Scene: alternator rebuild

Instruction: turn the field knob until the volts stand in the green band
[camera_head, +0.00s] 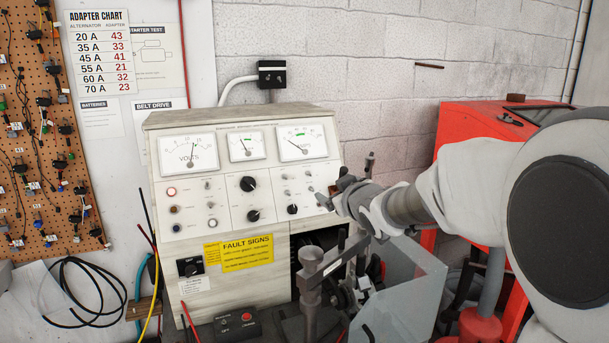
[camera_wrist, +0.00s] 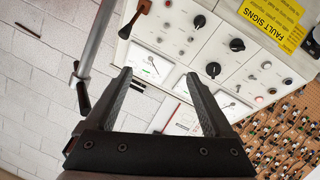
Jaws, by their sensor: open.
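The cream test bench (camera_head: 165,237) carries the volts meter (camera_head: 188,154) at its upper left; its needle stands a little right of upright. I cannot make out a green band on it. Under the meters are a larger black knob (camera_head: 248,184) and a smaller one (camera_head: 253,215); I cannot read which is the field knob. The larger knob also shows in the wrist view (camera_wrist: 213,69), as does the volts meter (camera_wrist: 233,105). My gripper (camera_head: 332,190) is open and empty by the panel's right edge, apart from these knobs; its fingers show in the wrist view (camera_wrist: 158,75).
Two more meters (camera_head: 247,145) (camera_head: 302,143) show green marks. Another small knob (camera_head: 292,209) and several switches are close to my gripper. A metal post (camera_head: 310,270) and grey guard (camera_head: 410,300) stand below my arm. A red cabinet (camera_head: 465,125) is at right.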

